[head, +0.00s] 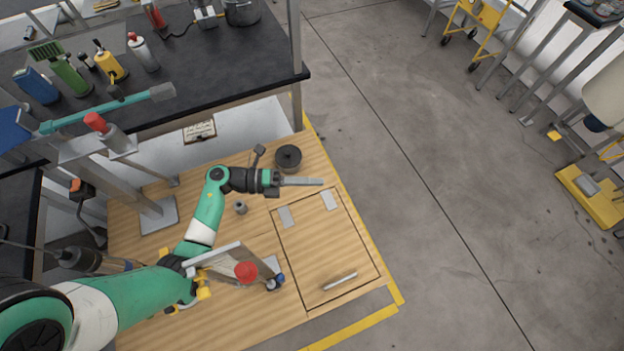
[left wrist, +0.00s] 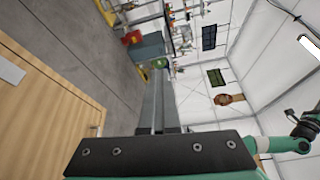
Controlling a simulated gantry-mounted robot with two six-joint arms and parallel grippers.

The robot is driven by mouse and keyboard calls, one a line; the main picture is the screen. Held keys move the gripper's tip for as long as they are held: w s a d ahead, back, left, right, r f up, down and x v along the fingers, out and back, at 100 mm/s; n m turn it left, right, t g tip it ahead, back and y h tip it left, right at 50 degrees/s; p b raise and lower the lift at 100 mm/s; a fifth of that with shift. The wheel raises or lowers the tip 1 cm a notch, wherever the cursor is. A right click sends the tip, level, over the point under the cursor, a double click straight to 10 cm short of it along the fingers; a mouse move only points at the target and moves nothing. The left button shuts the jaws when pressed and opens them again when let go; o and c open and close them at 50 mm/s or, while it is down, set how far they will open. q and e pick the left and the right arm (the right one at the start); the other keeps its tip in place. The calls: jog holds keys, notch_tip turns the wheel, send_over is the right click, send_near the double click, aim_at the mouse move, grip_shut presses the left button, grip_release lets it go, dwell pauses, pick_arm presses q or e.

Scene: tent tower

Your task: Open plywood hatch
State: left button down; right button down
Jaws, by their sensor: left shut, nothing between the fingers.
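The plywood hatch (head: 318,240) is a square panel with a dark outline, set in the right part of the plywood deck. It looks flat and closed. A pale bar handle (head: 340,281) lies near its front edge, and two grey hinge plates (head: 286,216) sit at its far edge. My left gripper (head: 318,182) is shut and empty above the deck near the hinge side, apart from the handle. Its straight closed fingers (left wrist: 158,105) also show in the left wrist view, with plywood at the left. My right gripper is not in view.
A dark round reel (head: 288,158) stands on the deck behind my left gripper. A black workbench (head: 215,70) with bottles and tools is at the back left. A metal bracket with a red knob (head: 246,271) is left of the hatch. Open concrete floor (head: 460,200) lies right.

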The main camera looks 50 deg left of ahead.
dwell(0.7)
pick_arm(q)
jog(key=c, duration=0.9)
grip_release()
jog(key=p+v, duration=0.1)
jog(key=v, duration=1)
jog(key=shift+s+a, duration=0.25)
